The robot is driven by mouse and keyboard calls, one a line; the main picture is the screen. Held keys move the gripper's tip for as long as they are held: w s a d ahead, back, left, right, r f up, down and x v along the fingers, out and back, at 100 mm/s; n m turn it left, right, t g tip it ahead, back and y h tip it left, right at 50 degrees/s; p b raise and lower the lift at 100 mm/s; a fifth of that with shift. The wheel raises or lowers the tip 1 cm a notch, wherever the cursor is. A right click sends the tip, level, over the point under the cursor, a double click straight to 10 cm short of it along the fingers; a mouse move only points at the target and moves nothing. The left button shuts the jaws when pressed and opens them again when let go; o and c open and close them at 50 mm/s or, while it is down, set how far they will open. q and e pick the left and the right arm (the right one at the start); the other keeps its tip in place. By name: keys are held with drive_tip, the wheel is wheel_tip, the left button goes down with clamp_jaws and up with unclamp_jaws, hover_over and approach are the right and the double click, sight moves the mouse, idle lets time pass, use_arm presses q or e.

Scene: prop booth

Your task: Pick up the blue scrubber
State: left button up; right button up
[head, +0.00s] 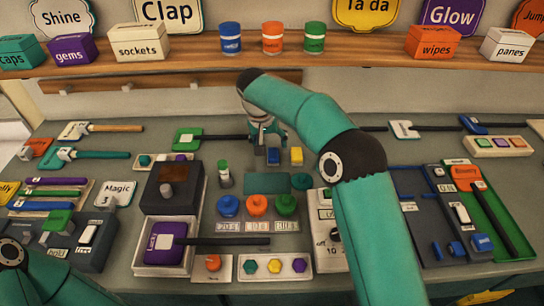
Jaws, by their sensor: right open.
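A small blue block (273,156), which looks like the blue scrubber, stands on the table near the middle, with a similar yellow block (296,155) just to its right. My right gripper (262,146) points down just above and beside the blue block. It is open, and I see nothing held in it. Its fingers are small and partly overlap in this view, so I cannot tell whether they touch the block. My left arm shows at the bottom left, but its gripper is out of view.
A green-capped bottle (224,174) stands left of the blue block. Blue, orange and green knobs (257,206) stand in front. A dark box (172,186) is at the left. A long black-handled tool (212,138) lies behind. A wooden shelf (200,50) runs along the back.

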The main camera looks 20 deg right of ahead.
sight(273, 153)
drive_tip(key=shift+p+x, duration=0.65)
drive_tip(key=shift+x, duration=2)
drive_tip(key=c, duration=1.1)
